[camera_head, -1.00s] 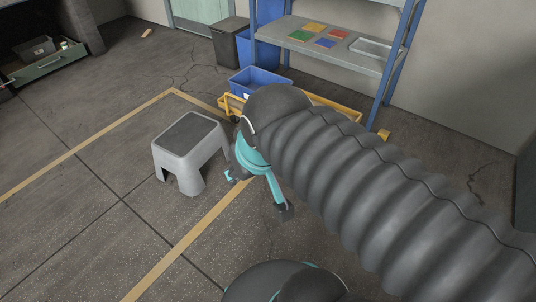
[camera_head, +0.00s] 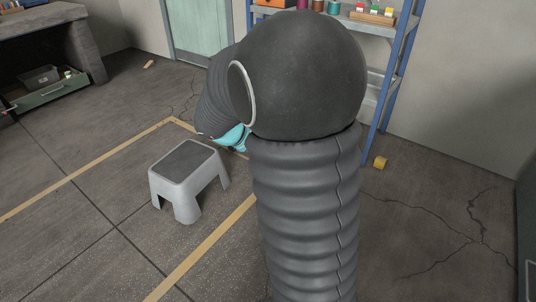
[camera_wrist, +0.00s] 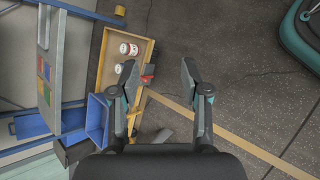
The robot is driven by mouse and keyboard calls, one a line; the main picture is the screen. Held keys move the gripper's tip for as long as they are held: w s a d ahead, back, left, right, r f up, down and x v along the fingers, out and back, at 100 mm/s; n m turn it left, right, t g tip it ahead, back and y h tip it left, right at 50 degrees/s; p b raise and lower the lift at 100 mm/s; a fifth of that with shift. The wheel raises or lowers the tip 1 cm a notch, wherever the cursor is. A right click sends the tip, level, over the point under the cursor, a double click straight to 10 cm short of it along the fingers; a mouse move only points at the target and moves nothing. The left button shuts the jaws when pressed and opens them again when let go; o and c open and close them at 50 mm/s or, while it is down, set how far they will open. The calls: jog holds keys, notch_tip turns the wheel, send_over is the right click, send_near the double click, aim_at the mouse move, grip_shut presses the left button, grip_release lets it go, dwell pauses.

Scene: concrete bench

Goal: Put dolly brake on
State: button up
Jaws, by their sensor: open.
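The yellow dolly (camera_wrist: 139,52) shows in the wrist view, left of centre, with a rimmed tray. A small red and dark part (camera_wrist: 148,74) sits at its near side edge, beside my left finger; I cannot tell surely whether it is the brake. My gripper (camera_wrist: 160,82) is open and empty, its two dark fingers spread above the floor next to the dolly. In the head view my arm hides the dolly and my fingers.
Two cans (camera_wrist: 128,49) stand in the dolly. A blue bin (camera_wrist: 97,119) is beside the left finger. A grey step stool (camera_head: 188,168) stands left of my arm. A blue-framed shelf (camera_head: 398,55) is behind. A small yellow block (camera_head: 380,162) is on the floor.

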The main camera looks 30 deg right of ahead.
jog(key=w+d+f+n+t+h+b, duration=0.15)
jog(key=w+d+f+n+h, duration=0.35)
jog(key=w+f, duration=0.5)
jog(key=w+d+f+n+t+h, duration=0.25)
jog(key=w+d+f+n, duration=0.4)
jog(key=f, duration=0.75)
jog(key=w+a+f+n+t, duration=0.1)
jog(key=w+f+n+t, duration=0.15)
jog(key=f, duration=0.45)
jog(key=w+f+n+t, duration=0.1)
jog(key=f+n+t, duration=0.1)
jog(key=f+n, duration=0.3)
jog(key=shift+m, duration=0.7)
jog(key=x, duration=0.4)
jog(key=b+x, duration=0.1)
jog(key=x, duration=0.3)
jog(key=f+x, duration=0.1)
jog(key=x, duration=0.4)
jog(key=shift+s+d+f, duration=0.1)
jog(key=shift+s+d, duration=0.1)
jog(key=shift+s, duration=0.05)
grip_shut()
